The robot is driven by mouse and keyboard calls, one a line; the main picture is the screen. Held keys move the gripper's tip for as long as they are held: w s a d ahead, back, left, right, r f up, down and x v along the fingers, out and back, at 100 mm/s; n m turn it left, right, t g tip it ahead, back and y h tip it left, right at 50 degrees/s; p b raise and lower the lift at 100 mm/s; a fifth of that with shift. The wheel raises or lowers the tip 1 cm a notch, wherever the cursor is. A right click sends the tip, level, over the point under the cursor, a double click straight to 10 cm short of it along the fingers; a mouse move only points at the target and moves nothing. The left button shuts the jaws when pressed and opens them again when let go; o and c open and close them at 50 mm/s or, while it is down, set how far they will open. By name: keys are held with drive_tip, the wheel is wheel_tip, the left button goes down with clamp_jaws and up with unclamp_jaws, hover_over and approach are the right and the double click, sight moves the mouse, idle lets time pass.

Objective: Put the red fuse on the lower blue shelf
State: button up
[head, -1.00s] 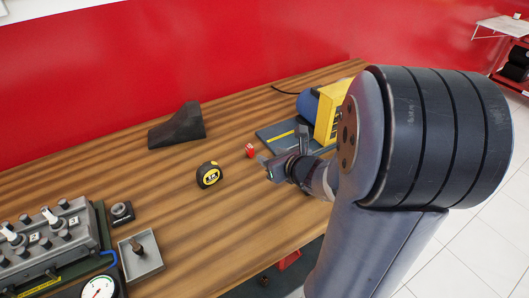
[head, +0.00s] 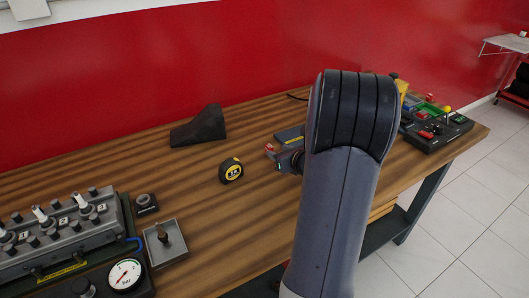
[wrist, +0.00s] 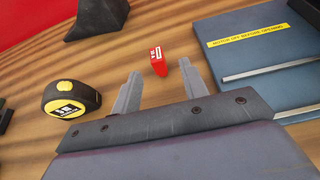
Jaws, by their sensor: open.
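The red fuse (wrist: 158,61) stands on the wooden bench, just beyond and between my open fingertips in the wrist view. In the head view the fuse (head: 269,148) is a small red spot beside my gripper (head: 281,161), partly hidden. My gripper (wrist: 160,72) is open and empty, its two grey fingers pointing toward the fuse. A dark blue lower shelf (head: 384,232) shows in part under the bench at right in the head view; my arm hides the rest of that area.
A yellow tape measure (wrist: 70,99) lies left of my gripper, with a black wedge (head: 199,126) behind it. A blue-grey box with a yellow label (wrist: 255,50) is close on the right. A switch panel (head: 65,230) fills the bench's left end.

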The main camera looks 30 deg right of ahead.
sight(271, 149)
drive_tip(key=shift+x, duration=3.4)
drive_tip(key=shift+a, duration=0.2)
drive_tip(key=shift+s, duration=0.1)
drive_tip(key=shift+c, duration=0.3)
clamp_jaws()
